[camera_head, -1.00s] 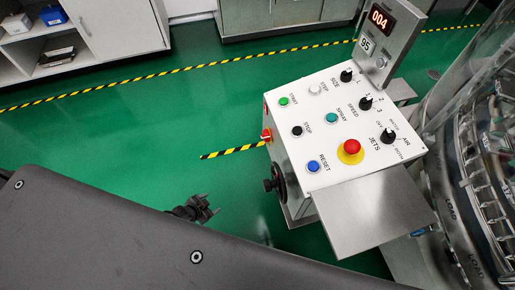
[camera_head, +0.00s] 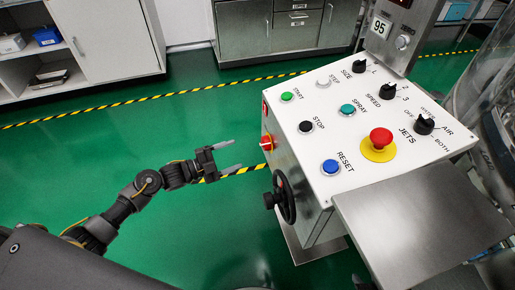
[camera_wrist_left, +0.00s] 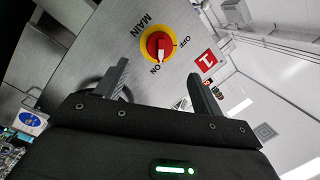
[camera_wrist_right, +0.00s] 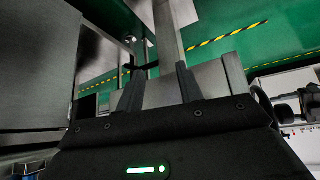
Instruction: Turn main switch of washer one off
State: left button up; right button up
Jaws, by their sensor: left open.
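The main switch (camera_head: 266,143) is a red knob on the left side of the washer's control box (camera_head: 345,190). In the left wrist view the switch (camera_wrist_left: 158,46) is red on a yellow disc, with MAIN, OFF and ON lettering, and its pale pointer mark is toward ON. My left gripper (camera_head: 238,155) is open and empty, a short way left of the switch, with its fingers toward it. In the left wrist view my left gripper's fingers (camera_wrist_left: 158,88) are spread, with the switch beyond the gap. My right gripper (camera_wrist_right: 155,85) shows only in the right wrist view, with no held object visible.
A black handwheel (camera_head: 285,196) sticks out below the switch on the same box side. A red label with a 1 (camera_wrist_left: 207,63) is beside the switch. A metal shelf (camera_head: 425,225) juts from the box front. Green floor is clear to the left.

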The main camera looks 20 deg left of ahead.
aim_at(264, 143)
pick_arm(q)
jog(key=x, duration=1)
jog(key=shift+b, duration=0.45)
pick_arm(e)
jog(key=shift+w+a+r+n+t+y, duration=0.15)
jog(key=shift+w+a+r+t+y, duration=0.1)
jog(key=shift+w+a+r+t, duration=0.4)
jog(key=shift+w+a+r+n+t+y, duration=0.15)
jog(key=shift+w+a+r+t+y, duration=0.15)
jog(key=shift+w+a+t, duration=0.35)
pick_arm(q)
jog(key=shift+c, duration=0.3)
pick_arm(e)
jog(key=shift+w+d, duration=0.15)
